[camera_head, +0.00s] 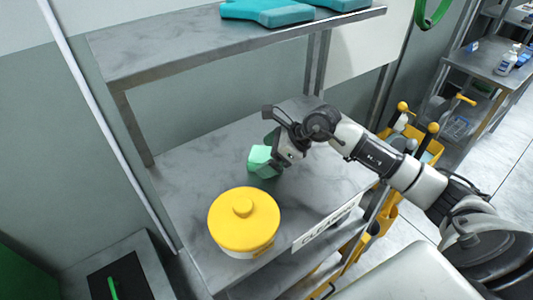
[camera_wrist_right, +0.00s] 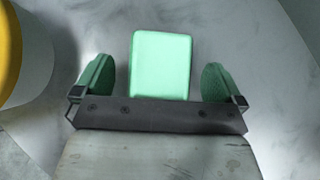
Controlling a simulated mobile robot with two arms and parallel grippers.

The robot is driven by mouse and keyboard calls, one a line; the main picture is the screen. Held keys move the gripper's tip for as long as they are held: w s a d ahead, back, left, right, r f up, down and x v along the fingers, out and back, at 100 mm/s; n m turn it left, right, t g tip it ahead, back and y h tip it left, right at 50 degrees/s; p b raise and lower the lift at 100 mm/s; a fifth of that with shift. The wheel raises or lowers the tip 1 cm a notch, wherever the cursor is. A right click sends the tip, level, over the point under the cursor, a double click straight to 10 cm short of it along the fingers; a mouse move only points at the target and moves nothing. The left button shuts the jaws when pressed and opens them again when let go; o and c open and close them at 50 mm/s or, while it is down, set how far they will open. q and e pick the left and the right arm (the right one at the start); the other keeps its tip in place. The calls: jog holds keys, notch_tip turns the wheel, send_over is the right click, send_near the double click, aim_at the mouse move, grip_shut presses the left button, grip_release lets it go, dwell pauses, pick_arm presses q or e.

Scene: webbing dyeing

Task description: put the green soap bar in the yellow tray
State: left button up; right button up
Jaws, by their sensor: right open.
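The green soap bar (camera_head: 259,157) is a light green block on the marbled shelf, behind the yellow-lidded pot in the head view. In the right wrist view the soap bar (camera_wrist_right: 161,64) lies between the two green finger pads of my right gripper (camera_wrist_right: 160,82). A gap shows on each side of the bar. In the head view my right gripper (camera_head: 270,155) is at the bar and partly covers it. My left gripper is in neither view. I cannot make out a yellow tray in either view.
A pot with a yellow lid (camera_head: 243,218) stands on the shelf near the front; its edge shows in the right wrist view (camera_wrist_right: 10,50). An upper shelf (camera_head: 170,55) holding teal items (camera_head: 268,11) overhangs the back. A yellow cart (camera_head: 430,150) stands at right.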

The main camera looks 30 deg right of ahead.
jog(key=shift+w+a+f, duration=0.25)
jog(key=shift+f, duration=0.1)
jog(key=shift+c, duration=0.3)
jog(key=c, duration=1)
jog(key=shift+c, duration=0.7)
jog(key=shift+r, duration=0.15)
